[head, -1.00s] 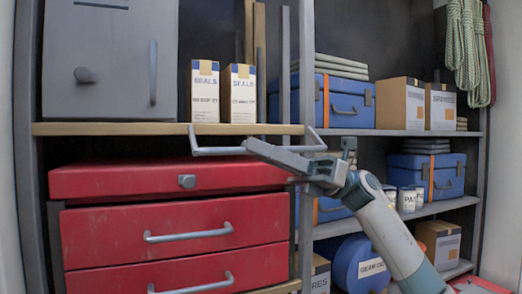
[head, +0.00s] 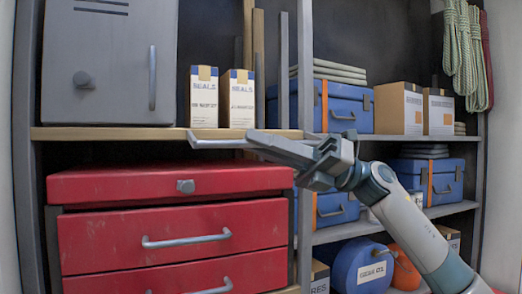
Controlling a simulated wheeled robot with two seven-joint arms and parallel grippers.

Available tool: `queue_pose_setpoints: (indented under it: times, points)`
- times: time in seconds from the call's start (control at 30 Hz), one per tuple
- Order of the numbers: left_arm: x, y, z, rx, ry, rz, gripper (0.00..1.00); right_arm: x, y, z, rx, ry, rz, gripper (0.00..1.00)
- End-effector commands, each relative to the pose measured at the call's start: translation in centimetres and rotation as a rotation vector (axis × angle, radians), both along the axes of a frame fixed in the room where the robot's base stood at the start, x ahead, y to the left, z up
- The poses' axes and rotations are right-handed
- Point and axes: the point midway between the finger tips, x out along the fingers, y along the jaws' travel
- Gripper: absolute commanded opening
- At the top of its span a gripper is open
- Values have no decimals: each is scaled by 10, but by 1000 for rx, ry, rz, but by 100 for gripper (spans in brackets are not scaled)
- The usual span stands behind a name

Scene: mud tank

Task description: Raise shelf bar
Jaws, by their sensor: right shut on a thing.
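The shelf bar (head: 218,144) is a light grey rail along the front edge of the wooden shelf (head: 110,133). Its left end bends back to the shelf edge. My right gripper (head: 254,139) is shut on the middle of the bar, with its arm coming in from the lower right. The gripper and wrist hide much of the bar's right half. My left gripper is out of view.
Two seals boxes (head: 204,97) (head: 237,98) stand on the shelf just behind the bar. A grey cabinet (head: 110,60) is at left. Red drawers (head: 170,236) with protruding handles sit below. Blue cases (head: 345,107) and cartons fill the right shelves.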

Motion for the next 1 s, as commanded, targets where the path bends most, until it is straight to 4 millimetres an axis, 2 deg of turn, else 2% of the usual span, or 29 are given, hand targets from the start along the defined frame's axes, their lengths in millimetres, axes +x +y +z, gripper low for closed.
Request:
queue_pose_setpoints:
  times: [0.1,0.4,0.9,0.93,1.0]
  points:
    - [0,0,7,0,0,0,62,-2,-1,9,-27,78,-3,0]
    - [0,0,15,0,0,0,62,-2,-1,17,-71,217,-2,0]
    - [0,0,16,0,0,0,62,-2,-1,18,-78,244,0,0]
    - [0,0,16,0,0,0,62,-2,-1,18,-78,244,0,18]
    - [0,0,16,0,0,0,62,-2,-1,18,-78,244,0,29]
